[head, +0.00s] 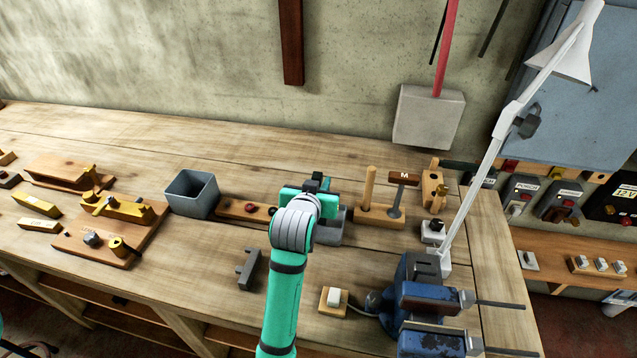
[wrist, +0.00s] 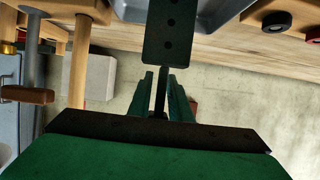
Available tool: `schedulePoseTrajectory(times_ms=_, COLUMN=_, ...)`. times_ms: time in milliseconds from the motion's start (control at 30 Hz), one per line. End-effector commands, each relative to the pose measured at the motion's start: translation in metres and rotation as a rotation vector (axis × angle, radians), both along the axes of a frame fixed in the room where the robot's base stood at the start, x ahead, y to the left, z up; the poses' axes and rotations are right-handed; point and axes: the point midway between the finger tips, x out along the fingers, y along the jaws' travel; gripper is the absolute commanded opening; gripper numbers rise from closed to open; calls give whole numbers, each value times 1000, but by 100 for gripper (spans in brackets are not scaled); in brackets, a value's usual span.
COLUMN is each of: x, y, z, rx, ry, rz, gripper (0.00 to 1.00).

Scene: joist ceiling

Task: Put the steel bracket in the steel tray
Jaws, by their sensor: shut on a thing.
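The steel bracket (wrist: 170,32) shows in the wrist view as a dark plate with a row of holes. Its thin upright part is pinched between the green fingers of my gripper (wrist: 165,95). In the head view my gripper (head: 316,188) is over the bench, and my arm hides the bracket. The grey steel tray (head: 333,232) lies behind and below my gripper, partly hidden by the arm. Its edge also shows at the top of the wrist view (wrist: 218,9), beyond the bracket. I cannot tell the gap between bracket and tray.
A wooden rack (head: 380,214) with upright handles stands right of the tray. A grey open bin (head: 192,193) stands left. A dark stepped block (head: 248,270) lies in front. A blue vise (head: 425,290) and a white lamp (head: 490,160) stand at right.

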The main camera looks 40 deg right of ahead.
Motion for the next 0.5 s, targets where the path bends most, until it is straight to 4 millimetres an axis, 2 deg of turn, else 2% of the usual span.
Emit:
schedulePoseTrajectory(times_ms=367, x=-2, y=-3, z=-4, rx=-2, ry=-2, rz=-4, gripper=0)
schedulePoseTrajectory(times_ms=400, x=-2, y=-3, z=-6, rx=-1, ry=-1, rz=-4, gripper=20)
schedulePoseTrajectory(times_ms=467, x=-2, y=-3, z=-5, rx=0, ry=-2, rz=-5, gripper=35)
schedulePoseTrajectory(times_ms=500, x=-2, y=-3, z=-5, rx=0, ry=-2, rz=-5, gripper=37)
